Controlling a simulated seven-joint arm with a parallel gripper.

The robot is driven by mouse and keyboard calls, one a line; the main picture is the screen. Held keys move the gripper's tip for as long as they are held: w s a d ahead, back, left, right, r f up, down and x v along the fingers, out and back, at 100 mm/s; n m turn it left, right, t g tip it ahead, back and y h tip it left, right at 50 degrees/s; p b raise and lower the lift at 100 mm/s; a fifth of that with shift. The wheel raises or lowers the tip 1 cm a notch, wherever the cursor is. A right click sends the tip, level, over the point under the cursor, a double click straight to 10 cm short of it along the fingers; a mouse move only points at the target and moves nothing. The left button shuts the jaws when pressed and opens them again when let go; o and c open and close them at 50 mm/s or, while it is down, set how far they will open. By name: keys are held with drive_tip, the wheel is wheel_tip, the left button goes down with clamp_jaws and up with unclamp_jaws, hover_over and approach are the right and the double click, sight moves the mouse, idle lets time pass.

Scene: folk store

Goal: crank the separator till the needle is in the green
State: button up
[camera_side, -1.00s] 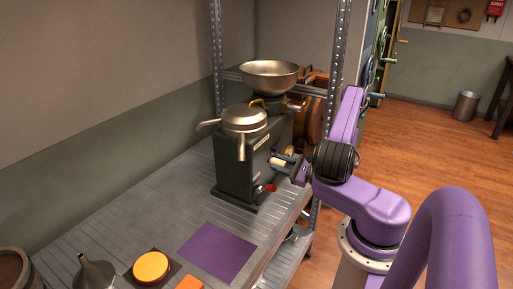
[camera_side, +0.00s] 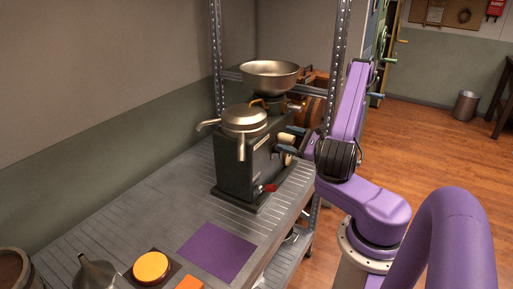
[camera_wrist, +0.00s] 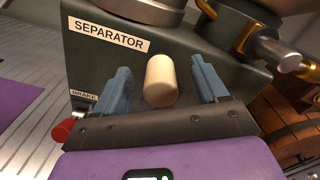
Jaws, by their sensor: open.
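The separator (camera_side: 240,165) is a dark grey-green machine with metal spouts and a bowl on top, standing on the ribbed metal bench. Its label (camera_wrist: 109,34) reads SEPARATOR in the wrist view. The cream crank handle (camera_wrist: 161,80) sits between the two blue fingers of my gripper (camera_wrist: 160,84), with a visible gap on each side. In the side view the handle (camera_side: 286,139) is also between the fingers of my gripper (camera_side: 289,141), on the machine's right face. My gripper is open. No gauge, needle or green zone shows in either view.
A red brake knob (camera_side: 270,188) is low on the separator; it also shows beside the BRAKE label in the wrist view (camera_wrist: 62,130). A shelf post (camera_side: 337,60) rises close behind my arm. A purple mat (camera_side: 217,252) and an orange disc (camera_side: 151,267) lie in front.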

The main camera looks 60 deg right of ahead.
drive_tip(key=shift+s, duration=0.1)
drive_tip(key=s, duration=0.8)
drive_tip(key=shift+s, duration=0.4)
idle(0.5)
drive_tip(key=w+a+r+n+g+y, duration=0.2)
drive_tip(key=w+a+n+g+y, duration=0.1)
drive_tip(key=a+n+g+y, duration=0.5)
drive_tip(key=w+a+r+n+g+y, duration=0.25)
drive_tip(key=a+n+g+y, duration=0.35)
drive_tip(key=a, duration=0.5)
drive_tip(key=s+a+r+n+g+h, duration=0.2)
drive_tip(key=s+a+n+h, duration=0.4)
drive_tip(key=n, duration=0.8)
drive_tip(key=s+a+r+n+g+h, duration=0.1)
drive_tip(key=s+a+r+n+h, duration=0.2)
drive_tip(key=s+a+n+h, duration=0.4)
drive_tip(key=s+a+n, duration=0.2)
drive_tip(key=a+n, duration=0.1)
drive_tip(key=n, duration=0.4)
drive_tip(key=shift+a+r+n+g+h, duration=0.15)
drive_tip(key=shift+n+g+h, duration=0.15)
drive_tip(key=shift+g, duration=0.1)
